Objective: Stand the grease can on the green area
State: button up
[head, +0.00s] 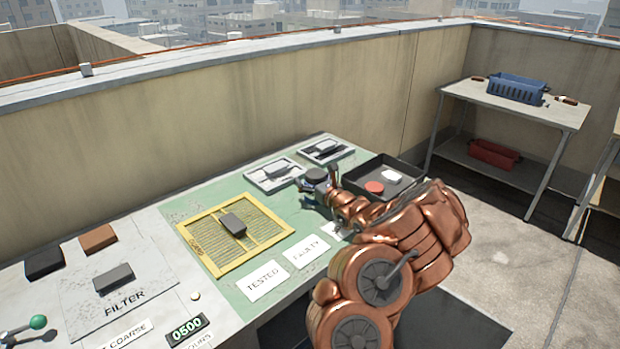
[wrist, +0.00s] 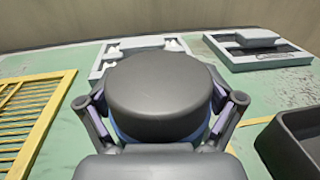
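The grease can, with a dark grey round lid (head: 317,174) and a bluish body mostly hidden under it, is at my gripper on the green area (head: 205,192) of the bench. In the wrist view the lid (wrist: 160,95) fills the middle. My gripper (wrist: 162,112) has one finger on each side of the can, and both pads appear to press against it. The can looks upright. Its base is hidden, so I cannot tell whether it touches the green surface (wrist: 75,100).
A yellow grille (head: 235,235) with a grey block lies left of the can. Two pale frames (head: 273,174) lie behind it. A black tray (head: 383,168) with a red and a white item is at the right. Labels lie in front. A parapet wall (head: 200,110) runs behind the bench.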

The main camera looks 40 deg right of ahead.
jog(key=shift+o, duration=0.4)
jog(key=shift+r, duration=0.2)
jog(key=shift+s+f, duration=0.1)
jog(key=shift+s, duration=0.25)
jog(key=shift+s+a, duration=0.3)
jog(key=shift+s, duration=1.55)
jog(key=shift+s+a, duration=0.3)
jog(key=shift+s, duration=1.6)
jog(key=shift+s+a, duration=0.3)
jog(key=shift+s, duration=1.55)
